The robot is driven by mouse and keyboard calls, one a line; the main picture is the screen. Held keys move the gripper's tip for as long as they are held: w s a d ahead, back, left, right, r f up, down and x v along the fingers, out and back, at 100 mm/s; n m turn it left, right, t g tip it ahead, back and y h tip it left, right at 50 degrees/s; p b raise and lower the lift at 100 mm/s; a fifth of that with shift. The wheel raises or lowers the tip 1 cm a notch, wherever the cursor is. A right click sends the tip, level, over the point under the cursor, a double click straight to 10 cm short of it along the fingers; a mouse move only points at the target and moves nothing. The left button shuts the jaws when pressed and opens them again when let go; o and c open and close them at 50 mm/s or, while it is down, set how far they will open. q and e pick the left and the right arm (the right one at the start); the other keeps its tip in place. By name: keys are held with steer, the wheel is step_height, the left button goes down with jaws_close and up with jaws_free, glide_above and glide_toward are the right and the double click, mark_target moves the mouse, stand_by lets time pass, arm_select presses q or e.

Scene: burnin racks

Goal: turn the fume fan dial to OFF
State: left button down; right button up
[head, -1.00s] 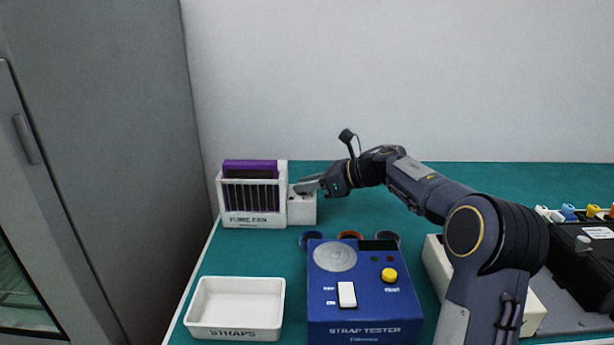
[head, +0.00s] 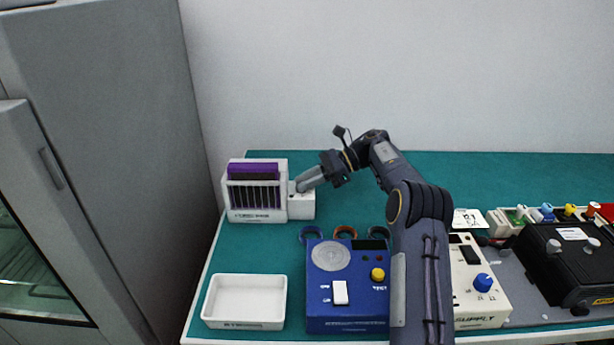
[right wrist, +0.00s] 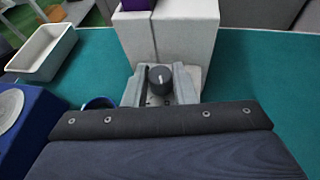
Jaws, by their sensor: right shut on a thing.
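The fume fan (head: 256,216) is a white box with a dark slotted front and a purple top part, at the back left of the table. Its lower side block (head: 303,208) carries the dial. In the right wrist view the dark round dial (right wrist: 160,78) has a light pointer line and sits between the fingers. My right gripper (head: 301,186) is shut on the dial, and it also shows in the right wrist view (right wrist: 160,88). The dial's labels are too small or hidden to read. My left gripper is not in view.
A white straps tray (head: 244,322) and a blue strap tester (head: 346,325) stand at the front. Several wrist-strap rings (head: 311,234) lie behind the tester. A white box with a blue knob (head: 483,283) and a black case (head: 560,262) are at the right. The green table behind is clear.

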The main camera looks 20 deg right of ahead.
steer(key=shift+f, duration=0.25)
steer(key=o, duration=0.7)
steer(key=shift+r, duration=0.1)
steer(key=p+v, duration=0.1)
steer(key=v, duration=0.6)
steer(key=shift+d, duration=0.35)
steer(key=shift+r, duration=0.1)
